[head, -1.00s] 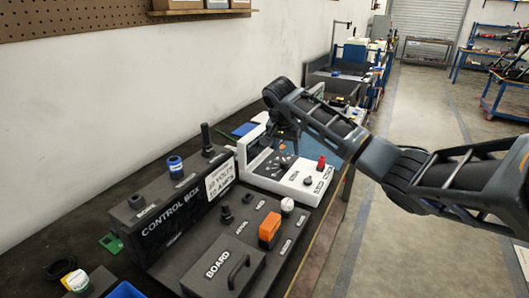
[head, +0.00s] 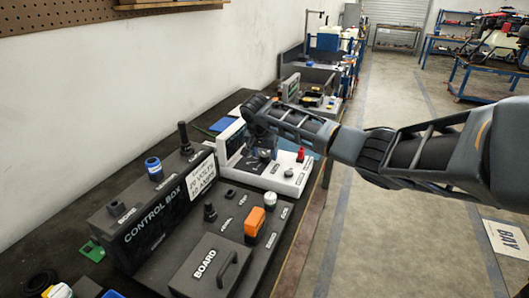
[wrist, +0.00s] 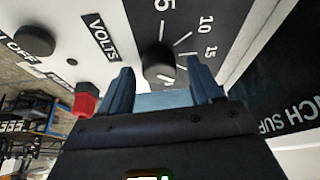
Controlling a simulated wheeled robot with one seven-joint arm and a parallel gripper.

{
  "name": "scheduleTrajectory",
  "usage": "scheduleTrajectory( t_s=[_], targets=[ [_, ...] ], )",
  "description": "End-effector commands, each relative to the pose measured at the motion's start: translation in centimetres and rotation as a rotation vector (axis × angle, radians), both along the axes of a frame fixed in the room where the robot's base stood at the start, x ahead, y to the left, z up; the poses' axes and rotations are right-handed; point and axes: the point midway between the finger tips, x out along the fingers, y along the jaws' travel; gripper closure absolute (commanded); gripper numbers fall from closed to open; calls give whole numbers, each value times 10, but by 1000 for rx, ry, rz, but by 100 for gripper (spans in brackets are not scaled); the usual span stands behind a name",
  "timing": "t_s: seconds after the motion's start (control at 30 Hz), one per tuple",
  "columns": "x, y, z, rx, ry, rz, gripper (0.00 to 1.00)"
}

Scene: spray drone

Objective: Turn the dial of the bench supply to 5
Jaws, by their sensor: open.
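The bench supply (head: 285,184) is a white unit with a dark scale panel, standing on the bench beyond the board. Its dial (wrist: 158,66) is a round black knob in the wrist view, with ticks and the numbers 5, 10 and 15 around it and a VOLTS label to its left. I cannot tell which mark the dial points to. My gripper (wrist: 163,84) is open, its two blue-grey fingers on either side of the dial; I cannot see contact. In the head view my gripper (head: 262,150) is over the supply and hides most of the dial.
A red knob (wrist: 86,100) is close to the left finger, and a black knob (wrist: 35,40) beside OFF lies farther left. The control box (head: 150,225) and the board (head: 210,265) with an orange switch (head: 254,221) stand nearer.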

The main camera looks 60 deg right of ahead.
Motion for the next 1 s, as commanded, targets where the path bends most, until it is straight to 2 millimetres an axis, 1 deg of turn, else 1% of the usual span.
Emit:
scheduleTrajectory(
  t_s=[0.1, 0.13, 0.7, 1.0],
  targets=[
    [0, 0, 0, 0, 0, 0, 36],
    [0, 0, 0, 0, 0, 0, 37],
    [0, 0, 0, 0, 0, 0, 91],
    [1, 1, 0, 3, -3, 23, 91]
  ],
)
